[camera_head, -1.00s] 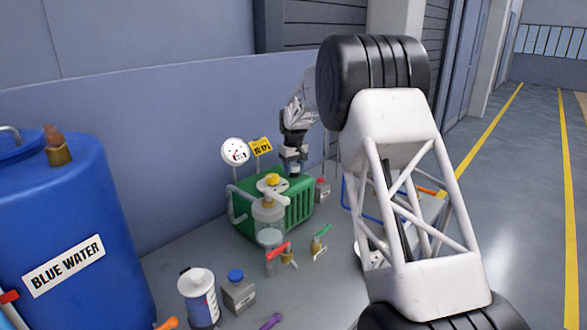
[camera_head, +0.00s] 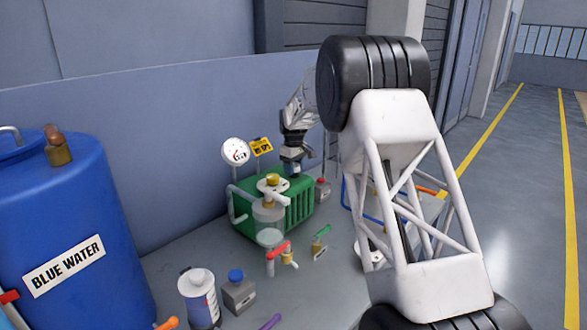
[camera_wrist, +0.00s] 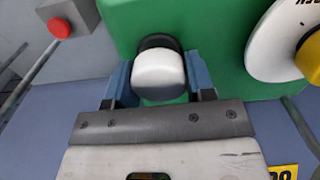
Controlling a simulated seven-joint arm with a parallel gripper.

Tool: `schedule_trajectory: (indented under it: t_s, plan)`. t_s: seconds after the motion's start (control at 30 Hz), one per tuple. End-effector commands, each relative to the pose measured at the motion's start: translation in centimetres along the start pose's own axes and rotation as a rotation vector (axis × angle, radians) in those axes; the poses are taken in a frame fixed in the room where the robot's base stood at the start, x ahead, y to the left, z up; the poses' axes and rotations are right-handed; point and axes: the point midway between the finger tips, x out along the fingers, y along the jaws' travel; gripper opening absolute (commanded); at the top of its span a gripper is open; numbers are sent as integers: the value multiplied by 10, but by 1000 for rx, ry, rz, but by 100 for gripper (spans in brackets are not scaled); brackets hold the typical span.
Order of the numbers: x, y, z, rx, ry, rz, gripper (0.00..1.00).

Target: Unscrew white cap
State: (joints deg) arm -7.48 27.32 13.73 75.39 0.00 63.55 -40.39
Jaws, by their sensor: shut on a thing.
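The white cap (camera_wrist: 159,74) sits on a dark round neck (camera_wrist: 158,41) on the green machine (camera_wrist: 205,28) in the wrist view. My gripper (camera_wrist: 160,85) is shut on the cap, with one blue finger on each side of it. In the head view my gripper (camera_head: 292,163) is at the top rear of the green machine (camera_head: 300,206), and the cap is hidden there by my gripper.
A yellow knob on a white disc (camera_wrist: 305,45) lies right of the cap. A red button on a grey box (camera_wrist: 60,27) is at left. A blue barrel (camera_head: 75,230) stands far left.

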Motion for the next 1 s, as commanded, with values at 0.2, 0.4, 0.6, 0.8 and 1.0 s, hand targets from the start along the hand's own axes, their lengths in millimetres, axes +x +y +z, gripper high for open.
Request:
schedule_trajectory:
  t_s: [0.2, 0.4, 0.6, 0.8, 1.0]
  plan:
    - [0, 0, 0, -68, 0, 0, 32]
    - [0, 0, 0, -69, 0, 0, 32]
    - [0, 0, 0, -96, 0, 0, 32]
    - [0, -1, 0, -217, 0, 0, 32]
    - [-1, -1, 0, -348, 0, 0, 32]
